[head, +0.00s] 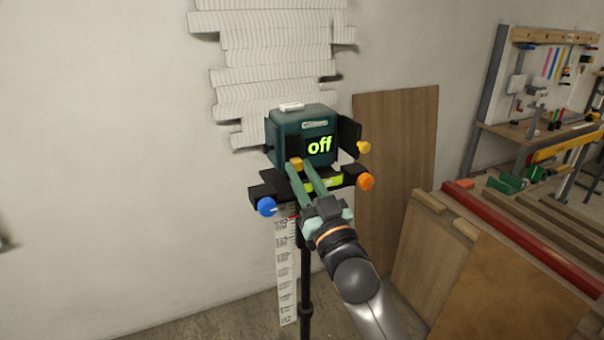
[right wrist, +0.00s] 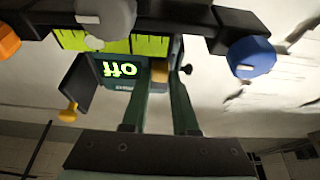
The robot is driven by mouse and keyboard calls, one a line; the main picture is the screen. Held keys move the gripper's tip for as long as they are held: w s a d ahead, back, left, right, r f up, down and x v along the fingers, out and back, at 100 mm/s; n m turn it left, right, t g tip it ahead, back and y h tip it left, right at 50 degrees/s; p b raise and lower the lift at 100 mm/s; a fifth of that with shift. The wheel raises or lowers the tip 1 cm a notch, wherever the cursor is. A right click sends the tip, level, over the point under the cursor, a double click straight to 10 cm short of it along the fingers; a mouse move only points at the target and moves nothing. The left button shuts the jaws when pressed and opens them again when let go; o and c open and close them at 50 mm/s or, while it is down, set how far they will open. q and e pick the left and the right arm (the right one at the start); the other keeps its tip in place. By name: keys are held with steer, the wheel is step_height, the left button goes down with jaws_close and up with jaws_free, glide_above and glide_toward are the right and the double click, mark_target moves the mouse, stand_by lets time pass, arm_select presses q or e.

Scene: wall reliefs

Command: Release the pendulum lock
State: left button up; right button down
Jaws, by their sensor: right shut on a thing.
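A dark green levelling device (head: 288,125) sits on a black mount, and its screen (head: 320,146) reads "off" in green. A small yellow-orange switch (head: 296,163) is low on its front, left of the screen. It also shows in the right wrist view (right wrist: 160,71), where the device appears upside down. My right gripper (head: 301,167) reaches up from below. Its two green fingers (right wrist: 159,80) are shut on the yellow-orange switch, one on each side. The fingers partly hide the device's lower front. My left gripper is in neither view.
The mount carries a blue knob (head: 266,207) and an orange knob (head: 366,181). A yellow knob (head: 363,147) is by the right flap. A black pole (head: 305,270) and white ruler (head: 287,300) stand below.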

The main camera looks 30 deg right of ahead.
steer(key=shift+r+p, duration=1.95)
steer(key=shift+r, duration=0.15)
steer(key=shift+s, duration=0.1)
steer(key=c, duration=1.2)
jaws_free()
steer(key=shift+r, duration=0.1)
steer(key=o, duration=0.5)
steer(key=shift+f, duration=0.2)
